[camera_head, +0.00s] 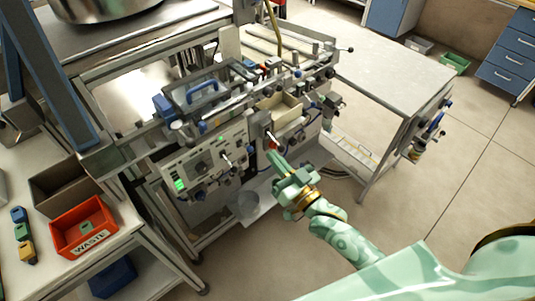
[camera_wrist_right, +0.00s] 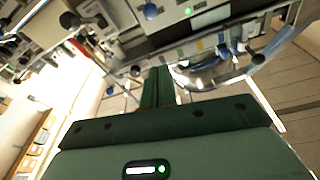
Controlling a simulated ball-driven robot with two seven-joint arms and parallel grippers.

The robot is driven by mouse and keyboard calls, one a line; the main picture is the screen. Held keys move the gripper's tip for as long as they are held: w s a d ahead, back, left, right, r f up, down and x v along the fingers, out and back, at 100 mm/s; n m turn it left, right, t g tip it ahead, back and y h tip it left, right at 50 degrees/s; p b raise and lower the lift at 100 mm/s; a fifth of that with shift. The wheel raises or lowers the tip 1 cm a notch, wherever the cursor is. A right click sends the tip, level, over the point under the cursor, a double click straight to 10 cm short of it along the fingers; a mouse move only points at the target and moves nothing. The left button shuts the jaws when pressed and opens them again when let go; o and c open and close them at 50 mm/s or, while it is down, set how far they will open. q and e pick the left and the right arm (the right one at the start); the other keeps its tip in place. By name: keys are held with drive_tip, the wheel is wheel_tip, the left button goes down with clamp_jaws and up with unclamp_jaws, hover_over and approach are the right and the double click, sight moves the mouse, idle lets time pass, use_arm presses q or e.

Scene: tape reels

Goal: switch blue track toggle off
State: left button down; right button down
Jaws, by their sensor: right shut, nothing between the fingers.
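The machine's front panel (camera_head: 205,160) carries several knobs, levers and small lights, with a lit green display at its lower left. A pale lever (camera_head: 226,161) sticks out of it. Another lever with red beside it (camera_head: 271,141) stands just above my right gripper's tips. I cannot tell which control is the blue track toggle, or its position. My right gripper (camera_head: 274,157) is shut and empty, pointing up and left at the machine. Its closed green fingers also show in the right wrist view (camera_wrist_right: 158,85), below a blue knob (camera_wrist_right: 150,10) and a green light (camera_wrist_right: 188,10). My left gripper is out of view.
A red WASTE bin (camera_head: 84,232) and a grey bin (camera_head: 62,187) stand on the left bench. A blue handle (camera_head: 202,92) tops the machine. A pale table (camera_head: 390,85) extends to the right. The floor (camera_head: 455,170) at right is clear.

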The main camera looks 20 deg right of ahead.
drive_tip(key=r, duration=0.2)
hover_over(246, 147)
drive_tip(key=s+d, duration=0.2)
drive_tip(key=shift+s+a+f+b, duration=0.1)
drive_tip(key=shift+s+f+b, duration=0.15)
drive_tip(key=shift+f, duration=0.5)
drive_tip(key=shift+s+f+b, duration=0.1)
drive_tip(key=shift+f+b, duration=0.2)
drive_tip(key=shift+f, duration=0.4)
drive_tip(key=shift+s+a+f+b, duration=0.1)
drive_tip(key=shift+s+f+b, duration=0.15)
drive_tip(key=shift+f, duration=0.5)
drive_tip(key=shift+d, duration=0.1)
